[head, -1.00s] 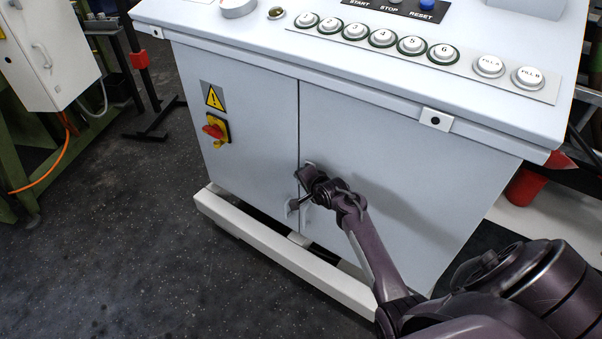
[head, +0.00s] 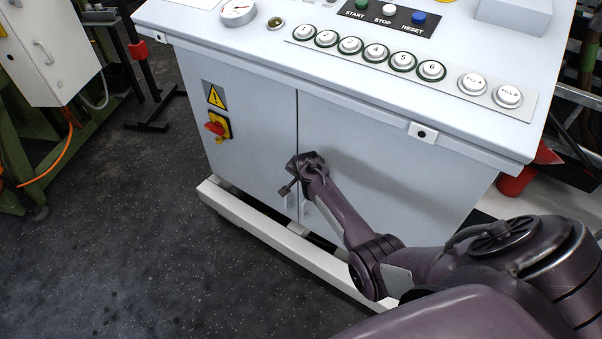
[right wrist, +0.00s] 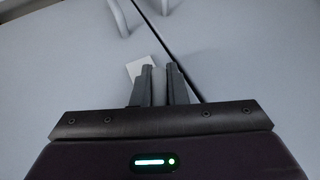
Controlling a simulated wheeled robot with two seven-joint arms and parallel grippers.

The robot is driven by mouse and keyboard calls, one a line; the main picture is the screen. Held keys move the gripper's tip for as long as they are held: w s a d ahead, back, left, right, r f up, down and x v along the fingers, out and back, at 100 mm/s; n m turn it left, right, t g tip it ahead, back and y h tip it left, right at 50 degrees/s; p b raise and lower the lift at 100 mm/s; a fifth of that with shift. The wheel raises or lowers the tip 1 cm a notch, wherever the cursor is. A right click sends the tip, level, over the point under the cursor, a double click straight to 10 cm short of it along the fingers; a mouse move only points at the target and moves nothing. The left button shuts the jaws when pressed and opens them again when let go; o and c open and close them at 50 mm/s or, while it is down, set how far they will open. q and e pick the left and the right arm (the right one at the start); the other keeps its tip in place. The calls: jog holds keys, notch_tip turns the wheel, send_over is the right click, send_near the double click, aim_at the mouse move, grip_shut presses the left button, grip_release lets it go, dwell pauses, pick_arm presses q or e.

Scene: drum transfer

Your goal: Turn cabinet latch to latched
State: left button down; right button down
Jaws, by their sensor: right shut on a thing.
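The grey control cabinet (head: 380,170) has two doors with a vertical seam between them. My right gripper (head: 303,165) is at this seam, just above the two door handles (head: 306,209). In the right wrist view my right gripper (right wrist: 160,69) has its dark fingers close together, shut on the cabinet latch, which is mostly hidden. A pale plate (right wrist: 135,69) shows beside the left finger there. The latch's exact angle cannot be told. My left gripper is not in view.
A red and yellow rotary switch (head: 217,126) sits on the left door below a warning sign (head: 214,95). Push buttons (head: 376,54) line the top panel. A white plinth rail (head: 250,222) runs along the cabinet's foot. The dark floor (head: 140,240) at left is clear.

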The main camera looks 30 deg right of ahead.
jog(key=shift+d+r+g, duration=0.1)
jog(key=shift+d+g, duration=0.15)
jog(key=shift+g, duration=0.55)
jog(key=shift+s+n+g+h+b, duration=0.1)
jog(key=shift+n+g+h+b, duration=0.2)
jog(key=shift+g+h+b, duration=0.2)
jog(key=shift+d+g+b, duration=0.1)
jog(key=shift+g+b, duration=0.25)
jog(key=shift+g, duration=0.15)
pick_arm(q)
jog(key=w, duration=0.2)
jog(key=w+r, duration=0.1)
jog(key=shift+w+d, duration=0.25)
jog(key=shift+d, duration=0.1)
pick_arm(e)
jog(key=shift+s, duration=0.15)
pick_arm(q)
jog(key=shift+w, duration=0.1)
pick_arm(e)
jog(key=shift+h, duration=0.3)
jog(key=c, duration=1.5)
grip_release()
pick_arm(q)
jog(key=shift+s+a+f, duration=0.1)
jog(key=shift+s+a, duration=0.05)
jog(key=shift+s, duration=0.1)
pick_arm(e)
jog(key=shift+o, duration=0.3)
